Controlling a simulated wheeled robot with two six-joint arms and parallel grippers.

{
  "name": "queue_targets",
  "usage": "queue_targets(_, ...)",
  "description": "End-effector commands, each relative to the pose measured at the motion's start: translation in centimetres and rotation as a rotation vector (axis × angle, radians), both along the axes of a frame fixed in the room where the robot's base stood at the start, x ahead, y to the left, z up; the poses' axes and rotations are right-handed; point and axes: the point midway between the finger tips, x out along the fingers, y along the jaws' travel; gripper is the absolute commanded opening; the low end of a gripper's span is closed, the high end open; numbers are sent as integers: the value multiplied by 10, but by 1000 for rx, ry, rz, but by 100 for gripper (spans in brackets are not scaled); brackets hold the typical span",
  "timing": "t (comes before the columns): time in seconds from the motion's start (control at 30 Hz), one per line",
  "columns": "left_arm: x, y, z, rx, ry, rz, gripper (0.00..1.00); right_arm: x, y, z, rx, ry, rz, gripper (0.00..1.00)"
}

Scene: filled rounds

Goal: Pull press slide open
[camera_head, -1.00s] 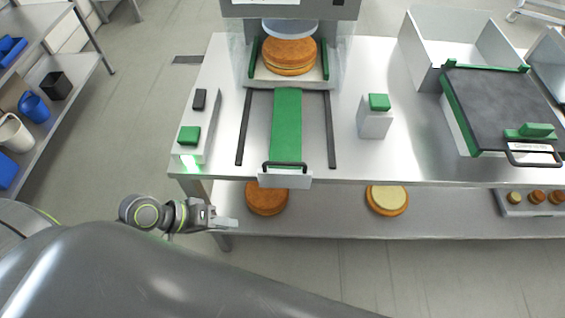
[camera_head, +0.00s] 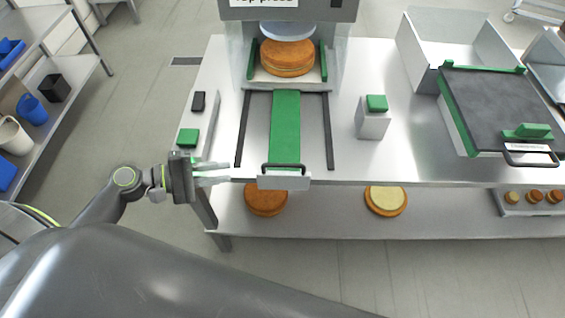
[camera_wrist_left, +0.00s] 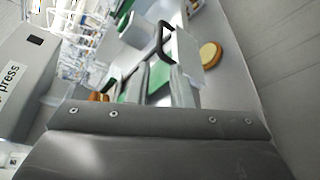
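The press slide is a green strip (camera_head: 285,125) running from the press to the table's front edge, between two dark rails. Its white front plate (camera_head: 285,182) carries a black handle (camera_head: 283,167). The handle also shows in the left wrist view (camera_wrist_left: 162,40), just beyond the fingertips. The press (camera_head: 290,14) stands at the back, with a filled round cake (camera_head: 288,58) under its pale round plate. My left gripper (camera_head: 228,172) is left of the handle, pointing right at it, apart from it. Its fingers (camera_wrist_left: 160,80) are parted with nothing between them. My right gripper is out of view.
A box with a green button (camera_head: 188,136) is near my left gripper; a white block with a green top (camera_head: 373,122) stands right of the slide. A dark-lidded unit (camera_head: 500,105) is further right. Cake rounds (camera_head: 386,200) lie on the lower shelf. The floor in front is free.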

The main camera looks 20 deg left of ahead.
Motion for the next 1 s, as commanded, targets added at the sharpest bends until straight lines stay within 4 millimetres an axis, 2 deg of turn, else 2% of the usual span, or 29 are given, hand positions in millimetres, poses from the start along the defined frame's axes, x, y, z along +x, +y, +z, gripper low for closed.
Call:
queue_targets(0.8,70,-105,-24,-3,0,-2,20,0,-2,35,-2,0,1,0)
queue_targets(1.0,81,-122,-30,0,0,-1,20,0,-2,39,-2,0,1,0)
